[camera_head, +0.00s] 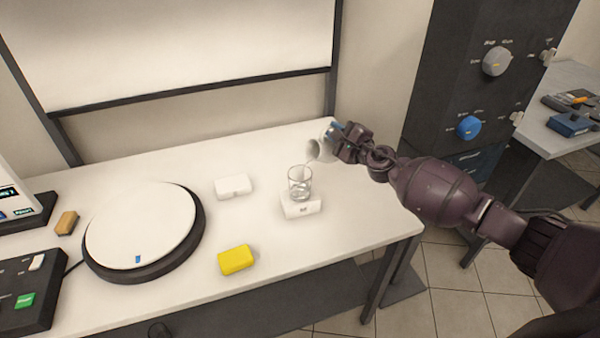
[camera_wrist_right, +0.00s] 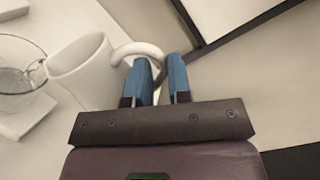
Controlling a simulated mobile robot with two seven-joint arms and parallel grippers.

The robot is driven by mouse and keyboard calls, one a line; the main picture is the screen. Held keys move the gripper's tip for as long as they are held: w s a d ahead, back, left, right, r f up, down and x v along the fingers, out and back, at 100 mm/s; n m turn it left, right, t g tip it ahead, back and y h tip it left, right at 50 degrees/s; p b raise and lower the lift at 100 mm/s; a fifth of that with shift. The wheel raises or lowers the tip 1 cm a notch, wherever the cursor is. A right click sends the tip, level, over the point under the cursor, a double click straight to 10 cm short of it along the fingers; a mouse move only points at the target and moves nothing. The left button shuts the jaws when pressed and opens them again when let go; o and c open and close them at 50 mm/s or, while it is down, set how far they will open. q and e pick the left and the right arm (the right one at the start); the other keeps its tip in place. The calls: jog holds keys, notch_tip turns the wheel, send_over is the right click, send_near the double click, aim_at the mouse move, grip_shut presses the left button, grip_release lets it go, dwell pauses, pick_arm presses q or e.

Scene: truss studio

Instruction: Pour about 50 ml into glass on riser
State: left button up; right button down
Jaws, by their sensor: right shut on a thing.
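A clear glass (camera_head: 300,183) stands on a small white riser (camera_head: 301,208) near the right end of the table; the glass also shows at the left edge of the right wrist view (camera_wrist_right: 18,72). My right gripper (camera_head: 335,133) is shut on the handle of a white mug (camera_wrist_right: 82,72), its blue fingers (camera_wrist_right: 160,80) around the handle. In the head view the mug (camera_head: 314,149) is tilted, with its mouth towards the glass, just above and behind it. The glass looks to have something clear low inside; the amount cannot be told. My left gripper is not in view.
A white block (camera_head: 233,187) and a yellow block (camera_head: 236,260) lie left of the riser. A round turntable (camera_head: 140,228), a tan block (camera_head: 66,223) and a control box (camera_head: 28,290) are further left. A dark cabinet (camera_head: 470,90) stands beyond the table's right end.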

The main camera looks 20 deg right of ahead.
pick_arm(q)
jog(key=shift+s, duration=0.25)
pick_arm(e)
jog(key=shift+a+r, duration=0.1)
jog(key=shift+r, duration=0.1)
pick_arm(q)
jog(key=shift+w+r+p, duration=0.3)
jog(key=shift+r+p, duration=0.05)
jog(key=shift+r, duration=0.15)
pick_arm(e)
jog(key=shift+s+a+r+n, duration=0.1)
jog(key=shift+a+r+n, duration=0.05)
jog(key=shift+n, duration=0.25)
